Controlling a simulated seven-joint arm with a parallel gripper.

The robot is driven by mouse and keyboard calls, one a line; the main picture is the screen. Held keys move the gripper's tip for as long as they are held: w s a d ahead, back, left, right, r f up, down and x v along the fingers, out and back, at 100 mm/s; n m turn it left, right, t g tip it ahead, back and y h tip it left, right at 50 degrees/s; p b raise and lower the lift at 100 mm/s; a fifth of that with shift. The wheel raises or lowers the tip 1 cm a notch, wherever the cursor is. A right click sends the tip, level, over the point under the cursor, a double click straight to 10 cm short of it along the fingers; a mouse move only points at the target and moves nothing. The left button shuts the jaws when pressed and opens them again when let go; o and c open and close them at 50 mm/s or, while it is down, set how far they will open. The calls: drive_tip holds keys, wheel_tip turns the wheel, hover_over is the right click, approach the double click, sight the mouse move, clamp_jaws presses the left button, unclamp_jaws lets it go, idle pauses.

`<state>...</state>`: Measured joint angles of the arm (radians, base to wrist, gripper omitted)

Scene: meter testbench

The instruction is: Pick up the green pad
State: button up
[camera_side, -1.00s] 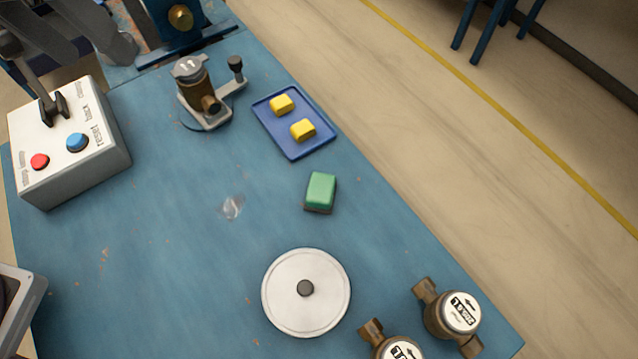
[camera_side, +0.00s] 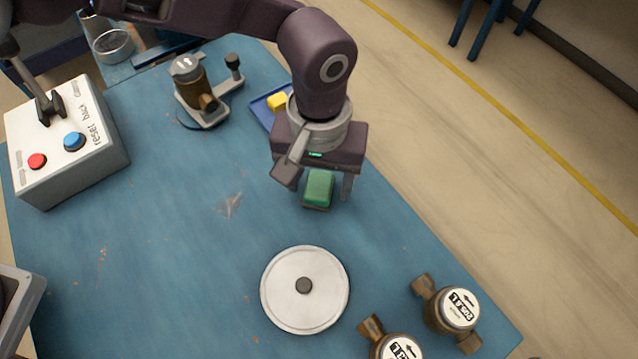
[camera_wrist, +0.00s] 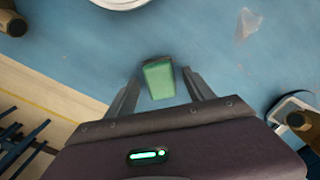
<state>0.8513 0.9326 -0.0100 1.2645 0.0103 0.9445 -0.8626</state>
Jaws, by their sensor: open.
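I cannot tell how high the fingertips are above the table.
A blue tray (camera_side: 259,113) with a yellow block (camera_side: 278,101) is partly hidden behind my arm. A round silver lid (camera_side: 330,295) lies below the pad. Brass meters (camera_side: 458,308) stand at lower right. A control box (camera_side: 100,160) and a clamped meter (camera_side: 190,85) stand left. The table's middle left is clear.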

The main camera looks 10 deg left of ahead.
sight(319, 184)
clamp_jaws()
wheel_tip(319, 184, up, 10)
idle(0.6)
